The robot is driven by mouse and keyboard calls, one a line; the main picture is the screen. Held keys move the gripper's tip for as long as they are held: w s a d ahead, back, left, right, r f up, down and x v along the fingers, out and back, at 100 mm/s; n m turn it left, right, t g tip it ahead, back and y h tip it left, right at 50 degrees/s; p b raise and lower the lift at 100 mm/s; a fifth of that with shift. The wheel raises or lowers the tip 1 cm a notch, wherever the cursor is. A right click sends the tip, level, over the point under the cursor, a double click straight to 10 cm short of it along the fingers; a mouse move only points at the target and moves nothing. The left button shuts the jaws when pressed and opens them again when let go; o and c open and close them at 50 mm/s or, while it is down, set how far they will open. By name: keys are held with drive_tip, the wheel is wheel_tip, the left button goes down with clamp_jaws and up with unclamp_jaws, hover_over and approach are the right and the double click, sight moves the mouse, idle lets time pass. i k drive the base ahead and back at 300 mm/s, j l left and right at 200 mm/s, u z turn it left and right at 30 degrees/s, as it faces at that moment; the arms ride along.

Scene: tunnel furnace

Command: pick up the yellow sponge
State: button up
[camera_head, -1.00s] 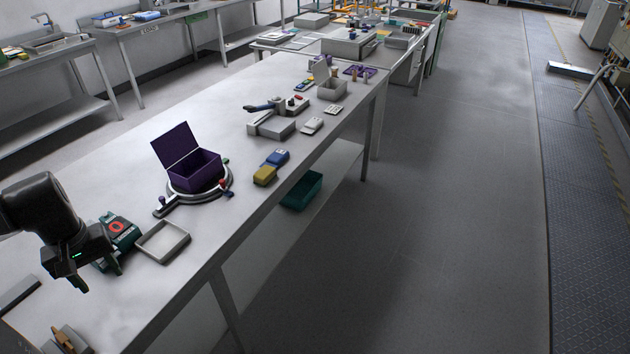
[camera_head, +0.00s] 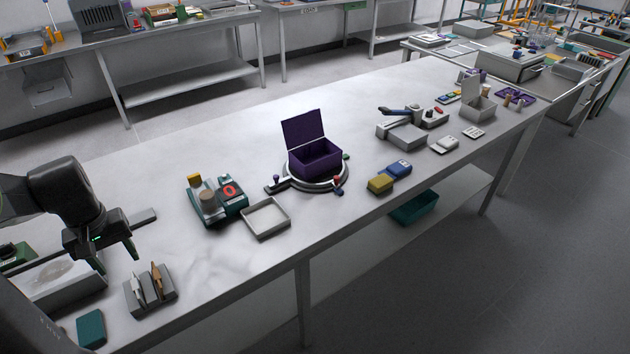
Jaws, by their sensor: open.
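The yellow sponge (camera_head: 380,184) lies on the metal table near its front edge. A blue block (camera_head: 399,169) lies right beside it, behind and to the right. My gripper (camera_head: 117,254) is at the left, above the table, with its fingers pointing down. It is open and looks empty. It is far to the left of the sponge, with several objects between them.
Between lie a square tray (camera_head: 285,229), a teal device (camera_head: 217,203) and an open purple box (camera_head: 315,160) on a round stand. A slotted grey holder (camera_head: 150,290) is near my gripper. A green bin (camera_head: 414,208) sits on the lower shelf.

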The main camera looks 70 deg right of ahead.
sight(378, 186)
drive_tip(key=z, duration=2.75)
drive_tip(key=u, duration=3.1)
drive_tip(key=k+l+u, duration=0.35)
drive_tip(key=k+l, duration=0.15)
drive_tip(key=l, duration=0.15)
drive_tip(key=k+l+u, duration=0.4)
drive_tip(key=k+l, duration=0.15)
